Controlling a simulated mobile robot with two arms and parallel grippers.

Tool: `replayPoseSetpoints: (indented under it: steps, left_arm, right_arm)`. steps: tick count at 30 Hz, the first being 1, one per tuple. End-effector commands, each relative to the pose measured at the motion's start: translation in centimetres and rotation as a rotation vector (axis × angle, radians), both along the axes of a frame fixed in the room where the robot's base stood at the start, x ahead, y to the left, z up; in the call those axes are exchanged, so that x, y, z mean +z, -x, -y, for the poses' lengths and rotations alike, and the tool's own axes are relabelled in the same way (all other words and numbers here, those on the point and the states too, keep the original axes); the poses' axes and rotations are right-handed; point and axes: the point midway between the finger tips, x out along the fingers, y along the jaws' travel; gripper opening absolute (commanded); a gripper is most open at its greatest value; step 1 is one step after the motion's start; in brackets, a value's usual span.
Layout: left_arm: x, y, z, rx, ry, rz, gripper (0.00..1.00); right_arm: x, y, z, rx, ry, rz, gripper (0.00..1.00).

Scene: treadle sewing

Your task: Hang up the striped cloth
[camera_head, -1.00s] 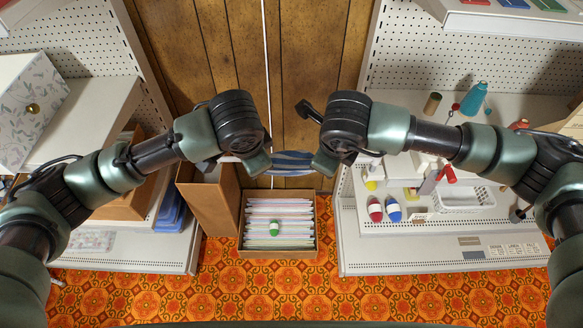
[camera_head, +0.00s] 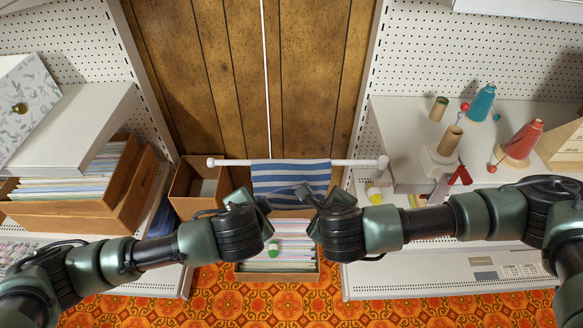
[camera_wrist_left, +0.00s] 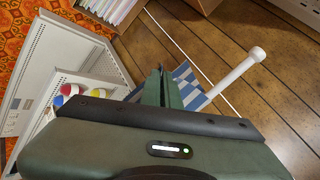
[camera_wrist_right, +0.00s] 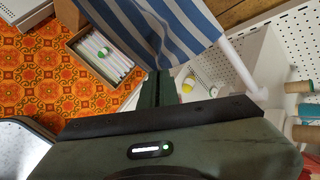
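The blue-and-white striped cloth (camera_head: 290,172) lies over a white horizontal rod (camera_head: 225,162) and hangs down in front of the wooden wall. My left gripper (camera_head: 264,202) is at the cloth's lower left, and my right gripper (camera_head: 306,194) is at its lower middle to right. Both look shut on its lower part. In the right wrist view the cloth (camera_wrist_right: 165,25) narrows to a corner at the fingertips (camera_wrist_right: 157,76). In the left wrist view the cloth (camera_wrist_left: 188,85) shows beside nearly closed fingers (camera_wrist_left: 162,72); the pinched spot is hidden.
A box of files (camera_head: 277,272) with a green-topped item stands on the orange floor below. Shelves flank both sides; the right one holds a blue cone (camera_head: 481,103), a red cone (camera_head: 522,142) and spools. An open cardboard box (camera_head: 190,190) stands left of the cloth.

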Motion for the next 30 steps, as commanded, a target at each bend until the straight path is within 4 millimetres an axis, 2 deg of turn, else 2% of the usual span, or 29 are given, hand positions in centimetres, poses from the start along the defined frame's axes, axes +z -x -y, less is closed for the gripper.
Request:
replayPoseSetpoints:
  steps: [1,6,18,19,22,23,30]
  left_arm:
    - [-0.71,0.05,-0.27,0.006,-0.005,0.005,0.0]
    - [-1.21,0.09,-0.2,0.007,-0.002,0.026,0.0]
    - [-1.31,0.08,-0.22,0.009,-0.001,0.035,0.0]
    - [-1.31,0.08,-0.22,0.009,-0.001,0.035,0.05]
    - [-1.31,0.08,-0.18,0.008,0.0,0.035,0.33]
    - [-1.3,0.09,-0.15,0.007,0.001,0.035,0.36]
    - [-1.25,0.13,0.03,0.003,0.005,0.035,0.36]
  right_arm:
    - [-0.48,-0.11,0.21,-0.003,0.007,0.012,0.0]
    - [-1.17,-0.02,0.47,-0.009,0.005,0.028,0.0]
    - [-1.44,0.02,0.75,-0.016,0.005,0.033,0.0]
    - [-1.44,0.02,0.76,-0.016,0.005,0.032,0.05]
    - [-1.44,0.03,0.71,-0.015,0.005,0.033,0.33]
    - [-1.43,0.04,0.68,-0.014,0.004,0.032,0.36]
    - [-1.41,0.1,0.51,-0.01,0.001,0.032,0.36]
